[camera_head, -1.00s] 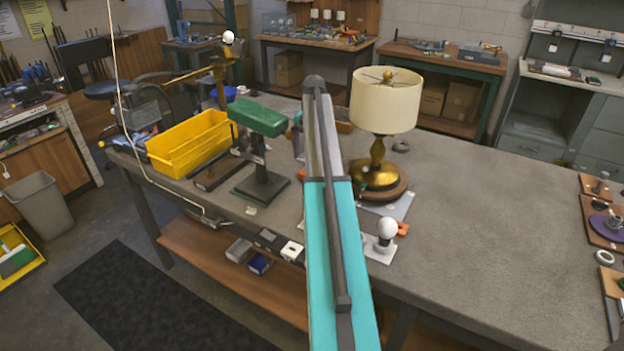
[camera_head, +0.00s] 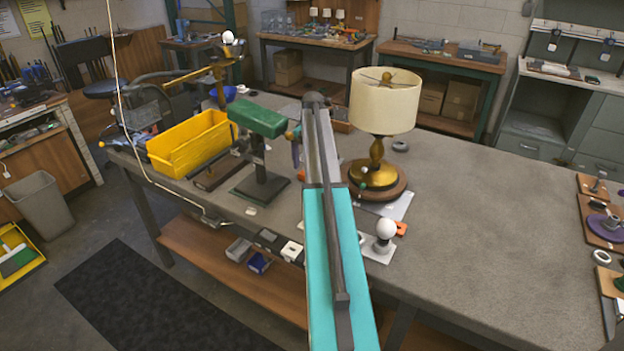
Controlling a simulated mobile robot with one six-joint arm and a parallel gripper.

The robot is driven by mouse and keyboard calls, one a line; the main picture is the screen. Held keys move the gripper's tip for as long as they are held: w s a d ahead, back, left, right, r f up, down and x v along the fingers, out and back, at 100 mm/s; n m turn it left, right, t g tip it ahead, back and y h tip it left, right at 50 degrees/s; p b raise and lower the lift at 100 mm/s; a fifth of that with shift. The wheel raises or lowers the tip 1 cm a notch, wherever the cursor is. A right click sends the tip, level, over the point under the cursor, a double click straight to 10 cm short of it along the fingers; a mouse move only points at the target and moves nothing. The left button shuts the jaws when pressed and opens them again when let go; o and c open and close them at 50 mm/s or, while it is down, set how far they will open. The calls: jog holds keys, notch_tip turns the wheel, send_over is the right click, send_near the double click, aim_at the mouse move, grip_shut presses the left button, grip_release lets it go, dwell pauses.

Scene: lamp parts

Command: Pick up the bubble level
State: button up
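I cannot pick out the bubble level in this view; it may be hidden or too small to tell. My teal and grey arm reaches from the bottom middle over the workbench (camera_head: 480,220), left of the table lamp. The arm's own links cover its far end, so my gripper's fingers do not show. I cannot see whether they hold anything.
A table lamp (camera_head: 384,105) stands close to the right of my arm. A white bulb (camera_head: 387,228) on a small stand is near the front edge. A green-topped stand (camera_head: 258,118) and a yellow bin (camera_head: 190,143) are left. The bench's right-middle is mostly clear.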

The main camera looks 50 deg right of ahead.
jog(key=shift+f+p, duration=0.35)
jog(key=shift+f, duration=1.35)
jog(key=c, duration=1)
jog(key=shift+r, duration=0.1)
